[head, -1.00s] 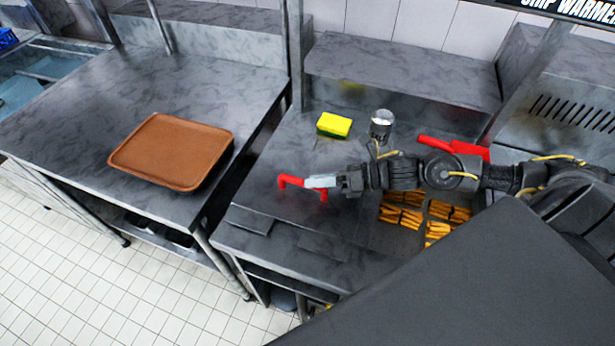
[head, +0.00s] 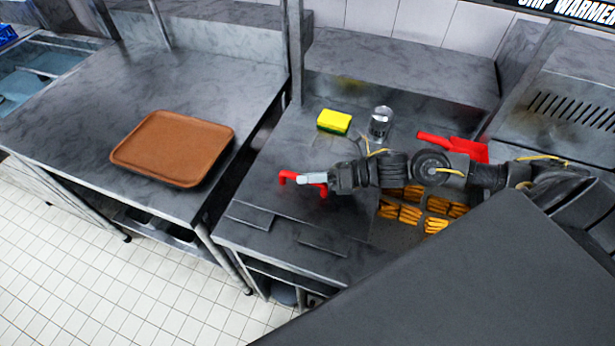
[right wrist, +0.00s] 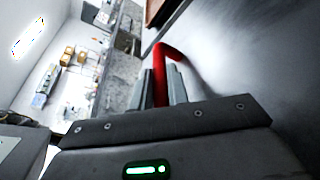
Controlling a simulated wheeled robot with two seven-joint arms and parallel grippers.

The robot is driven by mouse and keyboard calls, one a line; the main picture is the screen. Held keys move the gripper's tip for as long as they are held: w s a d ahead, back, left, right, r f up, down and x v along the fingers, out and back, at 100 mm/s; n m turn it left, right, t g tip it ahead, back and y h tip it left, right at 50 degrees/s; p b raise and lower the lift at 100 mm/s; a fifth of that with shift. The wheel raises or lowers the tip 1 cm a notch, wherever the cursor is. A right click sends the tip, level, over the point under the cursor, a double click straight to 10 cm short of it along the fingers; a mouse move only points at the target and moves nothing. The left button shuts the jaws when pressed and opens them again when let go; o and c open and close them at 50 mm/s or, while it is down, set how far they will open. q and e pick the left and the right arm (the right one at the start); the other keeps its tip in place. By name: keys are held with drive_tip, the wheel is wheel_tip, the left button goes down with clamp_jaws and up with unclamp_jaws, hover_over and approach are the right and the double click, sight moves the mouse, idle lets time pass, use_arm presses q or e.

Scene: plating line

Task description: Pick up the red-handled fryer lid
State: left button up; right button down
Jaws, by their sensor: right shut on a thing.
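The fryer lid's red handle (head: 288,178) shows in the head view on the left part of the metal fryer top. The lid (head: 262,190) is a dark grey flat sheet that blends with the counter around it. My right gripper (head: 312,179) reaches in from the right and is shut on the red handle. In the right wrist view the red handle (right wrist: 160,75) stands between the two grey fingers of the gripper (right wrist: 163,88). I cannot tell whether the lid is clear of the fryer. My left gripper is not in view.
A yellow and green sponge (head: 334,122) and a metal shaker (head: 380,123) stand behind my right arm. A red scoop (head: 455,145) lies to the right. Several portions of fries (head: 410,213) lie below the arm. A brown tray (head: 172,148) lies on the left table.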

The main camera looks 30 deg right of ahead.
drive_tip(key=shift+r, duration=0.15)
drive_tip(key=shift+w+r+b, duration=0.1)
drive_tip(key=shift+r+b, duration=0.45)
drive_tip(key=shift+b, duration=0.05)
drive_tip(key=s+a+r+p, duration=0.1)
drive_tip(key=s+r+p, duration=0.8)
drive_tip(key=s, duration=0.5)
drive_tip(key=shift+a+r, duration=0.35)
drive_tip(key=shift+r, duration=1)
